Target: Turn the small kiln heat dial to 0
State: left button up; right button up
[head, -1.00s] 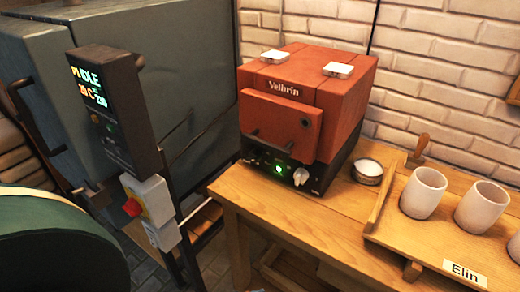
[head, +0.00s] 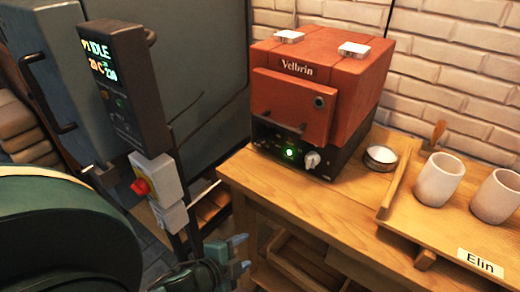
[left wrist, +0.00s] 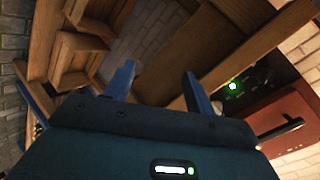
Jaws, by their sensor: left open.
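The small kiln (head: 315,100) is a red box marked "Velbrin" on a black base, standing on the wooden table. Its pale heat dial (head: 312,160) is on the front of the base, right of a lit green light (head: 290,153). The pointer setting is too small to read. My left gripper (head: 243,252) is low in front of the table, below and left of the dial, apart from it. In the left wrist view the gripper (left wrist: 158,80) is open with nothing between its blue fingers. The kiln (left wrist: 285,115) and green light show there at the right. My right gripper is not in view.
A control box (head: 122,85) reading "IDLE" stands on a post at the left, with a red knob (head: 140,187) below it. A wooden tray (head: 425,237) with pale cups and a small round tin (head: 381,157) are right of the kiln. The table front is clear.

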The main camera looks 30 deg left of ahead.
pick_arm(q)
jog(key=w+a+r+m+t+y+b, duration=0.1)
jog(key=w+a+r+m, duration=0.15)
jog(key=a+m, duration=0.2)
jog(key=w+a+r+m+t+b, duration=0.1)
jog(key=w+a+r+m+t, duration=0.1)
jog(key=w+a+m, duration=0.3)
jog(key=m+t+h+b, duration=0.1)
jog(key=m+t+b, duration=0.15)
jog(key=m, duration=1.15)
send_near(260, 143)
jog(key=shift+t+h, duration=0.35)
jog(key=shift+h, duration=0.05)
jog(key=w, duration=0.3)
jog(key=w+p, duration=0.1)
jog(key=w, duration=0.2)
jog(key=w+p, duration=0.1)
jog(key=w, duration=0.2)
jog(key=shift+w+d+f, duration=0.3)
jog(key=shift+w, duration=0.05)
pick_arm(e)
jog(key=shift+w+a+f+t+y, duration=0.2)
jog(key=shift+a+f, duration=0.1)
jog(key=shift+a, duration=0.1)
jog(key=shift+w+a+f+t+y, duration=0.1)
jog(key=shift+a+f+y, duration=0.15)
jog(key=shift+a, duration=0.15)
pick_arm(q)
jog(key=shift+c, duration=0.5)
